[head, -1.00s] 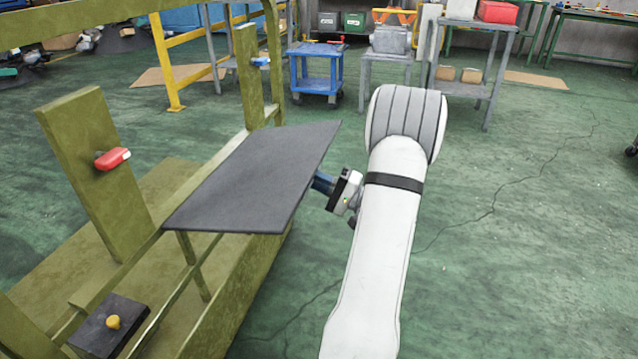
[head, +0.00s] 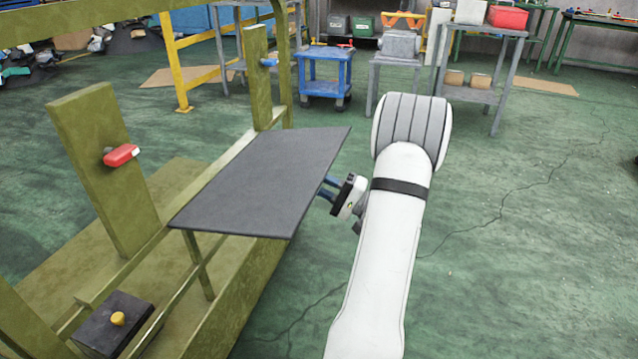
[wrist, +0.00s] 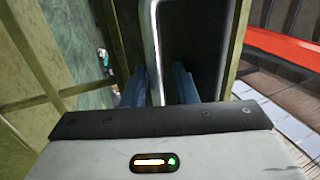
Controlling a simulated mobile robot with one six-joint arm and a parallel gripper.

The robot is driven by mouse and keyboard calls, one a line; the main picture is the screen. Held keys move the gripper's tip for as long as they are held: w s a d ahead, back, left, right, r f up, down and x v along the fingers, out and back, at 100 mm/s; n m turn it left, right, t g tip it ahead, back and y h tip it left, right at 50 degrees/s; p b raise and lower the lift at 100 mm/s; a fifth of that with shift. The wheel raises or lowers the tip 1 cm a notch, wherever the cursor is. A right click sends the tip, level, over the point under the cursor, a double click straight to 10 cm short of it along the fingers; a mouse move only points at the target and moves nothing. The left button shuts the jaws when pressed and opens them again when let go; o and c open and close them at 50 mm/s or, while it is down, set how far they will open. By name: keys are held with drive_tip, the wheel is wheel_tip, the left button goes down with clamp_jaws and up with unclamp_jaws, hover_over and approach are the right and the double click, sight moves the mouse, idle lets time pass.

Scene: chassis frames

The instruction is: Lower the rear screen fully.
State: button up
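A flat dark grey panel (head: 262,182), which appears to be the rear screen, sticks out from the olive-green frame (head: 255,75), roughly level and slightly tilted. My gripper (head: 328,188) is at the panel's right edge, its tips partly hidden by it. In the wrist view, the two blue fingers of my gripper (wrist: 160,85) stand apart. A thin silver bar (wrist: 151,45) runs between them, nearer the left finger, with a gap to the right finger. A dark panel surface (wrist: 195,40) lies behind the fingers.
A red-handled latch (head: 121,155) is on the left post and a blue one (head: 269,62) on the far post. A dark block with a yellow knob (head: 118,319) sits low at front left. A blue cart (head: 325,75) stands behind. The floor at right is clear.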

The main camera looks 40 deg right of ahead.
drive_tip(key=shift+d, duration=0.1)
drive_tip(key=shift+s+d, duration=0.15)
drive_tip(key=shift+s, duration=0.1)
drive_tip(key=p+v, duration=0.1)
drive_tip(key=v, duration=0.6)
drive_tip(key=shift+f+p, duration=0.2)
drive_tip(key=shift+p, duration=0.1)
